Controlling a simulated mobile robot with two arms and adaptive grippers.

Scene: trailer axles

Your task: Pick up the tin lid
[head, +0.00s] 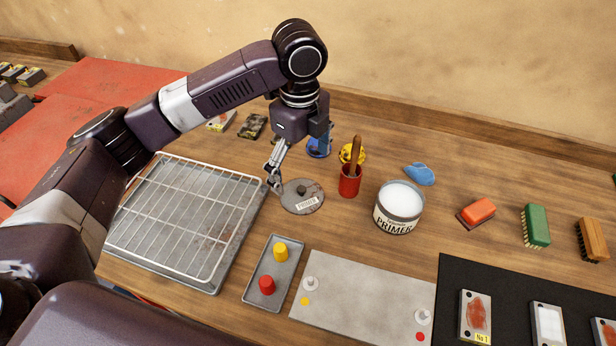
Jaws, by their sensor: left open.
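The tin lid (303,197) is a round grey disc with a dark knob-like spot and a label reading PRIMER. It lies flat on the wooden bench, left of the open primer tin (398,208), which holds white primer. My left gripper (273,182) is open and points down at the lid's left edge. Its fingers are close to the rim; I cannot tell whether they touch it. My right gripper is not in view.
A wire rack on a tray (190,225) lies left of the lid. A red cup with a brush (349,181) stands close on its right. A small tray (259,296) with red and yellow pegs and a grey plate (350,300) lie in front.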

